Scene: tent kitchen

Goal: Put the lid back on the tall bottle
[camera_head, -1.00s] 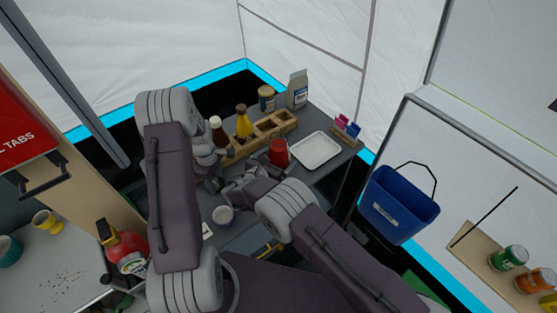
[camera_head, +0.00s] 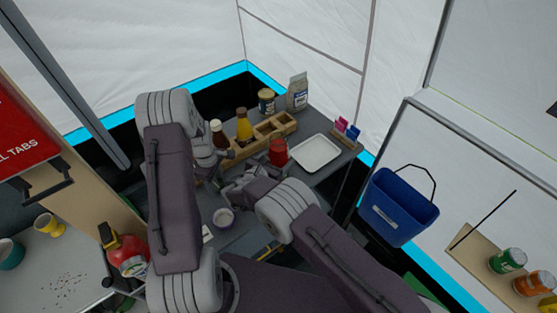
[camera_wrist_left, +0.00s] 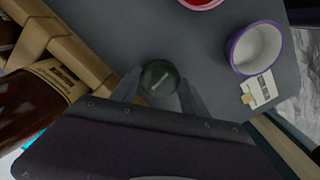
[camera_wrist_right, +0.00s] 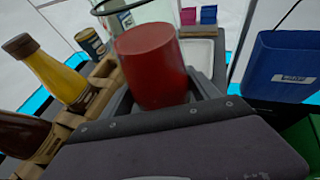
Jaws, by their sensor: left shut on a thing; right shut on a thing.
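My left gripper (camera_wrist_left: 158,90) is shut on a dark green round thing (camera_wrist_left: 160,76), seen end-on from above; I cannot tell if it is the lid or the top of a bottle. My right gripper (camera_wrist_right: 160,92) is shut, with a red cylinder (camera_wrist_right: 150,65) between its fingers in the right wrist view. Clear glass with a dark rim (camera_wrist_right: 158,10) shows just behind the cylinder; I cannot tell if they are joined. A red thing (camera_head: 278,152) also shows near the tray in the head view. In the head view both gripper tips are mostly hidden among the wrists.
A wooden caddy (camera_head: 268,131) with a yellow bottle (camera_head: 244,126) and a dark brown bottle (camera_head: 218,134) stands behind the grippers. A white tray (camera_head: 316,153) lies to the right. A purple-rimmed mug (camera_head: 223,217) stands in front, beside a small tag (camera_wrist_left: 260,90).

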